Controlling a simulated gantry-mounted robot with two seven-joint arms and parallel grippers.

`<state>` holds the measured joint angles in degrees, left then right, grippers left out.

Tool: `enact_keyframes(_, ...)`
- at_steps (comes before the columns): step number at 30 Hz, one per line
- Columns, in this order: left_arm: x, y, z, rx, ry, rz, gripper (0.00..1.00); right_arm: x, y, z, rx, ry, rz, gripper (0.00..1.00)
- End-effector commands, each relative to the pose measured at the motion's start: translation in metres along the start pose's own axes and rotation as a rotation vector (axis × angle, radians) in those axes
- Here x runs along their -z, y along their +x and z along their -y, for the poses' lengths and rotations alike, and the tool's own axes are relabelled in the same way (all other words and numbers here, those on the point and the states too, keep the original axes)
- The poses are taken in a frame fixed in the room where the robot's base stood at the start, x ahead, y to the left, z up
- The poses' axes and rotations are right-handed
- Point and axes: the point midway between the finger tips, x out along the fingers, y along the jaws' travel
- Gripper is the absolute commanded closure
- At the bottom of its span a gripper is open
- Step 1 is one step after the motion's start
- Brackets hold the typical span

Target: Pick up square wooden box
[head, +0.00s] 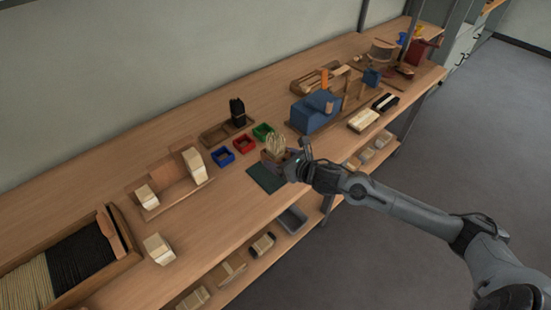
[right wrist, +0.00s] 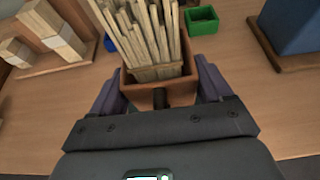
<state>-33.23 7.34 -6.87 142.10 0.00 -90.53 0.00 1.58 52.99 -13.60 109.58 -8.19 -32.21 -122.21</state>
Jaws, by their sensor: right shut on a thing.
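The square wooden box (right wrist: 184,88) is brown and holds a bunch of pale sticks (right wrist: 147,40) standing up in it. In the head view the box (head: 269,158) is near the front edge of the bench, beside a dark green mat, with the sticks (head: 276,144) rising above it. My right gripper (right wrist: 160,92) is shut on the box, with one purple-grey finger at each side. In the head view my right gripper (head: 292,167) partly hides the box. I cannot tell whether the box touches the bench. My left gripper is not in view.
Blue (head: 223,156), red (head: 244,143) and green (head: 263,132) trays lie behind the box. A blue machine (head: 315,112) stands to the right. The dark green mat (head: 266,178) lies by the front edge. The bench between mat and pale block (head: 158,249) is clear.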

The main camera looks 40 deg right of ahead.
Motion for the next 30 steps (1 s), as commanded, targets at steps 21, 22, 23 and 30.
enact_keyframes(21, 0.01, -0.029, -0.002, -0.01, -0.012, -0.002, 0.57, -0.017, -0.1, 0.016, 0.001, 0.0, 0.0, 0.57)
enact_keyframes(22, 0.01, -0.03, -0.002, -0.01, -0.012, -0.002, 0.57, -0.017, -0.101, 0.017, 0.001, 0.0, 0.0, 0.57)
enact_keyframes(23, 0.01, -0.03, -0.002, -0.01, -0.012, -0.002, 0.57, -0.017, -0.103, 0.017, 0.001, 0.0, 0.0, 0.57)
enact_keyframes(30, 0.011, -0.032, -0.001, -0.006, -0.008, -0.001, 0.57, -0.018, -0.108, 0.017, 0.0, 0.0, 0.003, 0.57)
